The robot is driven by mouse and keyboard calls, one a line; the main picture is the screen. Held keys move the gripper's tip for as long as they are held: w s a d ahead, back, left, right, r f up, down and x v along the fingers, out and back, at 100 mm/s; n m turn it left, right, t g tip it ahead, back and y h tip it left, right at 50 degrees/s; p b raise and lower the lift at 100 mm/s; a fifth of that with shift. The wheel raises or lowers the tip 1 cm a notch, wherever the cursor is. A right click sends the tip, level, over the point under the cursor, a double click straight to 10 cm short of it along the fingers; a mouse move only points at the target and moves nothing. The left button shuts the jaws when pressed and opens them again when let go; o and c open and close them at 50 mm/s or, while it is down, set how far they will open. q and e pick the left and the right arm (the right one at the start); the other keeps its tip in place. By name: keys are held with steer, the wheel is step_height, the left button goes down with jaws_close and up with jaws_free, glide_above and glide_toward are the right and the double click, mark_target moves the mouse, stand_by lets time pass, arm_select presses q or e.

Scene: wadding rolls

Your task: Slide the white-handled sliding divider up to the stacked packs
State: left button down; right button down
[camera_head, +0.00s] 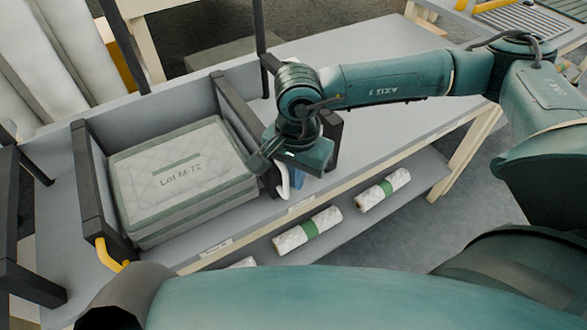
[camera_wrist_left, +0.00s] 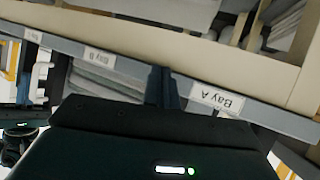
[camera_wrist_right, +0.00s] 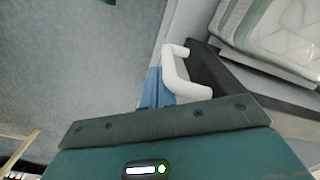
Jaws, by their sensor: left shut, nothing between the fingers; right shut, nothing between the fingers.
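The stacked packs (camera_head: 180,172), labelled Lot M-72, lie in a bay on the table in the head view. The dark divider (camera_head: 233,103) stands along their right side, with a narrow gap between. Its white handle (camera_head: 283,186) is partly hidden by my right gripper (camera_head: 297,178). In the right wrist view the white handle (camera_wrist_right: 177,78) is clear on the divider's end. My right gripper's blue fingers (camera_wrist_right: 155,90) are shut and empty, just left of the handle; I cannot tell if they touch it. My left gripper (camera_wrist_left: 170,88) is shut and empty by the table's labelled front edge.
A divider with a yellow handle (camera_head: 108,256) stands left of the packs. A dark upright piece (camera_head: 331,138) is right of my right gripper. The tabletop (camera_head: 390,118) further right is bare. Rolls with green bands (camera_head: 308,230) lie on the lower shelf.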

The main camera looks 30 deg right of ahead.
steer(key=shift+a, duration=0.5)
step_height(320, 180, up, 9)
steer(key=d+p, duration=0.2)
steer(key=p, duration=0.2)
steer(key=shift+d, duration=0.3)
stand_by(0.6)
stand_by(0.5)
